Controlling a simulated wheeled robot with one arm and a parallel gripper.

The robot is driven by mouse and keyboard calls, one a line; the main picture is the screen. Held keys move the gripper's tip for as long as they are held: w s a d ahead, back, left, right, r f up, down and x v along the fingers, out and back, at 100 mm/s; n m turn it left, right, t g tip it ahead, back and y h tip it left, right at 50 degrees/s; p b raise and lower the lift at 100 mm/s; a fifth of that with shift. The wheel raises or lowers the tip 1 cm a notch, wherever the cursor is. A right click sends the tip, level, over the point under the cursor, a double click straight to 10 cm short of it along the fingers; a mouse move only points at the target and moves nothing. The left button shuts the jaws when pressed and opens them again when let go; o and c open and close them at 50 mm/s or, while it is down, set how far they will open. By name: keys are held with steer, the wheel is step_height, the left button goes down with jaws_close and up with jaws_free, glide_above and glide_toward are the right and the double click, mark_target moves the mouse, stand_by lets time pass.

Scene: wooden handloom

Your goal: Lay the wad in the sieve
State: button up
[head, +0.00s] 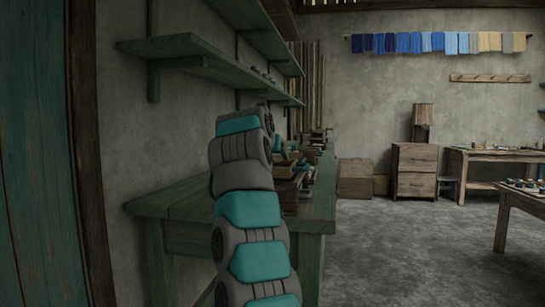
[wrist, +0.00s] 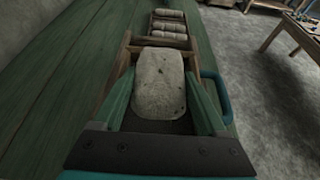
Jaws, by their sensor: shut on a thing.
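My gripper (wrist: 160,80) shows in the wrist view with its two green fingers on either side of a pale grey, speckled, rounded pad, which looks like the wad (wrist: 160,90). The fingers are shut on it. Just beyond and partly under the wad is a wooden frame (wrist: 124,56), which may be the sieve; the wad hides most of its inside, so I cannot tell whether the wad touches it. In the head view my own arm hides the gripper, and I cannot make out the wad or sieve there.
A green bench (head: 180,203) runs along the left wall, with stacked wooden things (head: 290,188) on it. Beyond the frame, a wooden tray (wrist: 153,33) holds several pale rolls. Green shelves (head: 190,62) hang above the bench. The floor (head: 400,250) to the right is clear.

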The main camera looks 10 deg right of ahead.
steer(key=o, duration=1.2)
steer(key=shift+o, duration=0.2)
steer(key=shift+r, duration=0.1)
step_height(320, 180, up, 8)
steer(key=p, duration=0.8)
